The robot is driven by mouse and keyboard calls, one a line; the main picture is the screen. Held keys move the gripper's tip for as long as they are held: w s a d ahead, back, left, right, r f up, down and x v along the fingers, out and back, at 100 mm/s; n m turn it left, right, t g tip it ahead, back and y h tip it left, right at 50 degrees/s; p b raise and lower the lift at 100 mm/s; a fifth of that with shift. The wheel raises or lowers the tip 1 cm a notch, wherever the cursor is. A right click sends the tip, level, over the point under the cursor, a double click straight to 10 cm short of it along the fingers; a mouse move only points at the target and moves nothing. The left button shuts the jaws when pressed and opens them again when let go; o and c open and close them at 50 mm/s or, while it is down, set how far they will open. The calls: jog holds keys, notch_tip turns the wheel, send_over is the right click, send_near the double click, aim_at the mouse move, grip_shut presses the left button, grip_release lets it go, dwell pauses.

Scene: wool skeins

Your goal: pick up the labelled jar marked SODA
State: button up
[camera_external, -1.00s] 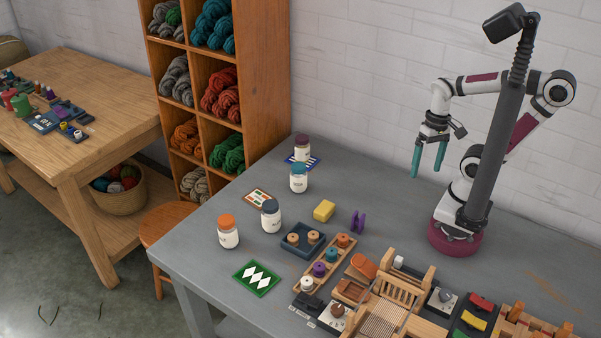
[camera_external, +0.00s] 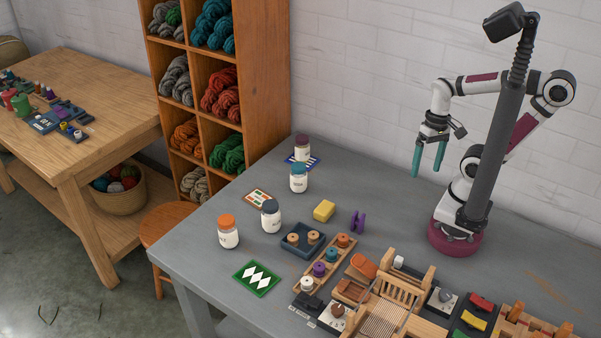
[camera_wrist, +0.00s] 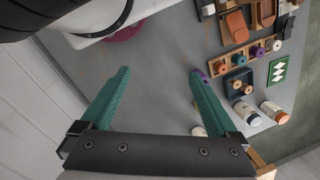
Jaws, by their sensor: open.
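Four white jars stand upright on the grey table. One has an orange lid (camera_external: 228,233), one a dark blue lid (camera_external: 271,217), one a teal lid (camera_external: 299,179) and one a maroon lid (camera_external: 303,150). Their labels are too small to read, so I cannot tell which says SODA. My gripper (camera_external: 428,172) is open and empty, raised over the table to the right of the jars. In the wrist view its teal fingers (camera_wrist: 161,75) are spread apart. The orange-lidded jar (camera_wrist: 269,108) and dark-lidded jar (camera_wrist: 243,109) show at the right there.
A blue tray with spools (camera_external: 290,247), a yellow block (camera_external: 324,210), a purple spool (camera_external: 357,221) and a wooden spool rack (camera_external: 316,268) lie near the jars. Wooden tools crowd the front. A yarn shelf (camera_external: 262,70) stands behind. Bare table lies below my gripper.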

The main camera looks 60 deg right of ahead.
jog(key=w+d+f+n+g+h, duration=0.1)
jog(key=w+d+f+n+h, duration=0.1)
jog(key=w+d+n+h, duration=0.65)
jog(key=n+t, duration=1.3)
jog(key=n, duration=1.4)
send_near(301, 172)
jog(key=shift+h, duration=0.25)
jog(key=x, duration=1.2)
jog(key=shift+w+d+f, duration=0.1)
jog(key=shift+w+f, duration=0.15)
jog(key=shift+f, duration=0.05)
grip_shut()
